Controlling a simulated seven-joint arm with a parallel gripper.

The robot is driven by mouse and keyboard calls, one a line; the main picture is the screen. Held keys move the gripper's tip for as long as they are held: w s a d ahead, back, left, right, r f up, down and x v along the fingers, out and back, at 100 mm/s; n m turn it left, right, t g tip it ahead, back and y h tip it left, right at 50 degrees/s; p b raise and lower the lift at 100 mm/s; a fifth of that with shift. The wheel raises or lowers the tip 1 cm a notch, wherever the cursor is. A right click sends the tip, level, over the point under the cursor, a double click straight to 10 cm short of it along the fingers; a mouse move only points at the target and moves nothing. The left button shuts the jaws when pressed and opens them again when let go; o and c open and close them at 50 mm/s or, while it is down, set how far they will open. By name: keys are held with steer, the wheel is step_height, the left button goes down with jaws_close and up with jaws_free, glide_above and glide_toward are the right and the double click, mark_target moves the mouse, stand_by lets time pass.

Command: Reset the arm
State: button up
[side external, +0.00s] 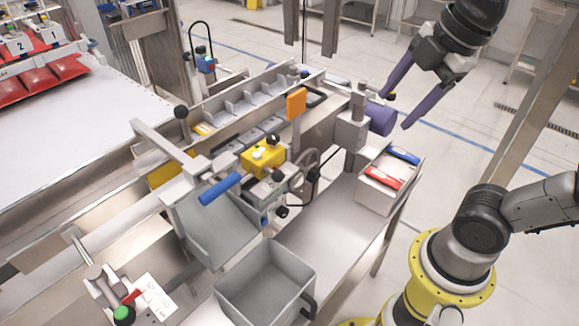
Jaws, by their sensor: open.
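My gripper (405,98) is at the upper right of the view. Its two purple fingers are spread apart and point down and to the left. Nothing is held between them. From this angle the fingers appear on either side of a purple cylinder (381,121) on the machine's right end; I cannot tell how far apart in depth they are. My gripper is above the level of the workbench.
A grey open bin (265,291) with a dark handle stands at the front. A white box (377,190) with red and blue tools sits on the bench (325,230). The machine has a blue handle (219,189) and an orange plate (296,103).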

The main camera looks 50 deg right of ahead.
step_height(320, 180, down, 8)
steer(key=s+m+t, duration=0.1)
steer(key=s+m, duration=0.1)
steer(key=m, duration=1.2)
steer(key=shift+s+r, duration=0.2)
steer(key=shift+s, duration=0.2)
